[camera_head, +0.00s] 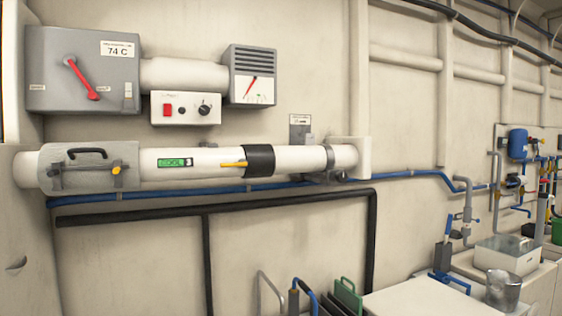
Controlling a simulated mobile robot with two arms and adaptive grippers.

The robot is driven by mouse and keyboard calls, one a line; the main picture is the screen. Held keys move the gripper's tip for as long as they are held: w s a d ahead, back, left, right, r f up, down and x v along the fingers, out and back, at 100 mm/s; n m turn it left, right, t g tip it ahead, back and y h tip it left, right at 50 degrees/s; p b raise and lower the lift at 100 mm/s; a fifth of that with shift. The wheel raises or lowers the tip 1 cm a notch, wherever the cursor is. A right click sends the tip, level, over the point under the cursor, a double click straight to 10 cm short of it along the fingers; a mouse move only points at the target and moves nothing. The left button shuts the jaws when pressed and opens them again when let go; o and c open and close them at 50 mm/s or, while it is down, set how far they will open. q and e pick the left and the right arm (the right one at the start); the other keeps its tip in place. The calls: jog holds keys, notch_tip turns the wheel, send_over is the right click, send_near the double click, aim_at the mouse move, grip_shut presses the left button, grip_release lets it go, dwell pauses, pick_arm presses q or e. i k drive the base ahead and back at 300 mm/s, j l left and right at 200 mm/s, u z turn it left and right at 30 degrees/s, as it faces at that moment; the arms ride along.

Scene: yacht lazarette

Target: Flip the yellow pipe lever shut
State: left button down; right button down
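A thin yellow lever (233,164) sits on the large white horizontal pipe (212,162). It sticks out leftward from a black collar (260,160) and lies roughly along the pipe. A green label (174,162) is on the pipe to the lever's left. Neither of my grippers is in view, and nothing touches the lever.
A grey box with a red lever (84,79), a white switch panel (185,108) and a gauge (252,90) are above the pipe. A grey clamp cover (89,166) wraps its left end. Blue and black pipes run below. A white counter (425,300) stands lower right.

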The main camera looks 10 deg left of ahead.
aim_at(234, 164)
jog(key=i+l, duration=0.15)
jog(key=l, duration=0.2)
jog(key=i+l+u, duration=0.1)
jog(key=l, duration=0.3)
jog(key=i+l, duration=0.2)
jog(key=l, duration=0.2)
jog(key=j+u, duration=0.05)
